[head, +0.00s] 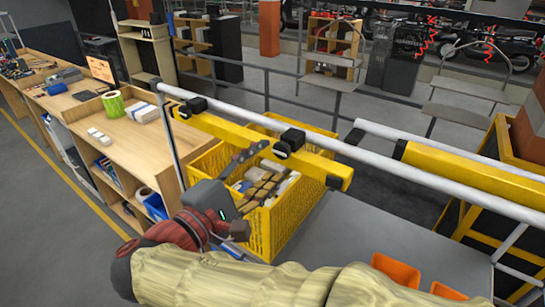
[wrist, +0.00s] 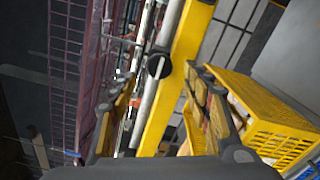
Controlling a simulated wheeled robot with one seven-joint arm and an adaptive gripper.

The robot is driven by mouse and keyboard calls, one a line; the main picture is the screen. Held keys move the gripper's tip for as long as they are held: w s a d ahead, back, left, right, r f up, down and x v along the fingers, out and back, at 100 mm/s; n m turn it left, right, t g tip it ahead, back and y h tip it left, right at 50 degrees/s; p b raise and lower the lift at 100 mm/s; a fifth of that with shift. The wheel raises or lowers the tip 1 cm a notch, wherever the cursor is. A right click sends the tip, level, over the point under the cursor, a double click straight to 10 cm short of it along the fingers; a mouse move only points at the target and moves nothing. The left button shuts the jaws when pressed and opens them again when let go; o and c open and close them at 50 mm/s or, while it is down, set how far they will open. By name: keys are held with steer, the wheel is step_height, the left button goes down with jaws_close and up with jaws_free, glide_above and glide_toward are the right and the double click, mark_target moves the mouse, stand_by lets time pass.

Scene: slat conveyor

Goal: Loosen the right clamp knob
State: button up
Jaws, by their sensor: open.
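The right clamp (head: 290,141) is a black block on the yellow bar, which hangs along the grey rail. Its round black knob (head: 281,152) faces my side. In the wrist view a round black knob (wrist: 158,66) shows on the yellow bar (wrist: 186,50), between the fingertips in the picture. My gripper (head: 254,155) is open and empty, just left of the right knob in the head view. In the wrist view its fingers (wrist: 163,76) stand apart on either side of the knob, with no clear contact. The left clamp knob (head: 184,112) sits further along the bar.
A yellow crate (head: 262,232) with several packed items stands below the bar and close to my gripper; it also shows in the wrist view (wrist: 280,128). A wooden bench (head: 125,135) lies to the left. A second yellow bar (head: 470,172) is at the right.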

steer(key=v, duration=0.8)
steer(key=shift+a+f, duration=0.1)
steer(key=shift+a, duration=0.05)
step_height(320, 180, down, 11)
steer(key=s+n+g+y, duration=0.1)
steer(key=n+g+y, duration=0.1)
steer(key=g+y, duration=0.1)
steer(key=s+d+f+m+g+y+b, duration=0.2)
steer(key=s+d+f+g, duration=0.1)
steer(key=f, duration=0.4)
steer(key=s+d+f+m+g+y+b, duration=0.1)
steer(key=s+d+f+g+y, duration=0.25)
steer(key=f, duration=0.35)
steer(key=d+f+m+y+b, duration=0.1)
steer(key=d+f+m+b, duration=0.1)
steer(key=d+m+b, duration=0.2)
steer(key=s+d+f+m+y+b, duration=0.1)
steer(key=d+f+m+b, duration=0.1)
steer(key=d+m+b, duration=0.3)
steer(key=d+m+t, duration=0.1)
steer(key=d+m, duration=0.3)
steer(key=d, duration=0.3)
steer(key=shift+s+d, duration=0.35)
